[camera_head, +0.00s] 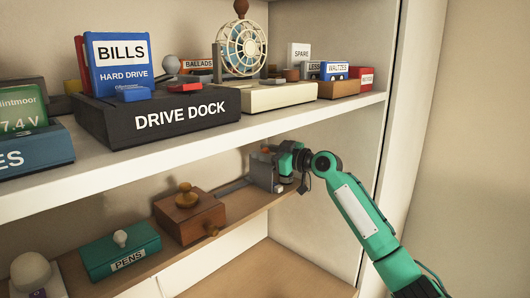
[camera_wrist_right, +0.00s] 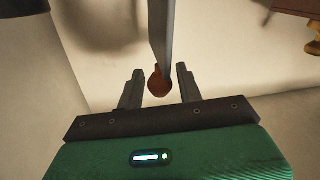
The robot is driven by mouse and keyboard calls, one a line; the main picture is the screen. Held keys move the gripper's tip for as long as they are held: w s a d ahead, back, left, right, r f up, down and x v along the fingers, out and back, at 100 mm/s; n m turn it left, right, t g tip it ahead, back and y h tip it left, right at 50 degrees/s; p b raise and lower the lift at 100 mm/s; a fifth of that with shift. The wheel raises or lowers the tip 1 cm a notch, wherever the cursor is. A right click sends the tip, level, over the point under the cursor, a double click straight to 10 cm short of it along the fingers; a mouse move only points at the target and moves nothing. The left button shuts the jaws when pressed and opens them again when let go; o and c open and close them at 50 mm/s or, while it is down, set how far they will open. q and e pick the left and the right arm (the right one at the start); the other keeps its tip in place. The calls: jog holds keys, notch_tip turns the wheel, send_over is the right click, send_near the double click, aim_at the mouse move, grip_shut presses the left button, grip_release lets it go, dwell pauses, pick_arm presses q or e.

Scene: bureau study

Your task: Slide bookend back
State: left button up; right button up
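The bookend (camera_head: 262,174) is a grey upright plate at the right end of the lower shelf, with a low grey strip running left from it. In the right wrist view the bookend (camera_wrist_right: 160,35) shows as a thin grey edge with a round red-brown knob (camera_wrist_right: 159,83) at its end. My right gripper (camera_head: 281,163) is at the bookend's right side. In the wrist view its two fingers (camera_wrist_right: 160,72) are apart, one on each side of the knob, with visible gaps. My left gripper is in neither view.
A wooden box (camera_head: 188,216) with a knob and a teal PENS box (camera_head: 121,252) stand left on the lower shelf (camera_head: 258,208). The upper shelf (camera_head: 300,114) holds the drive dock (camera_head: 160,115) and overhangs the bookend. A side wall (camera_head: 340,165) is close on the right.

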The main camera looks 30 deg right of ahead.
grip_shut()
jog(key=s+a+p, duration=0.2)
jog(key=s+a, duration=0.2)
jog(key=a, duration=0.7)
jog(key=shift+a, duration=0.1)
jog(key=shift+o, duration=1.7)
grip_release()
jog(key=shift+w, duration=0.1)
jog(key=b+v, duration=0.5)
jog(key=v, duration=0.9)
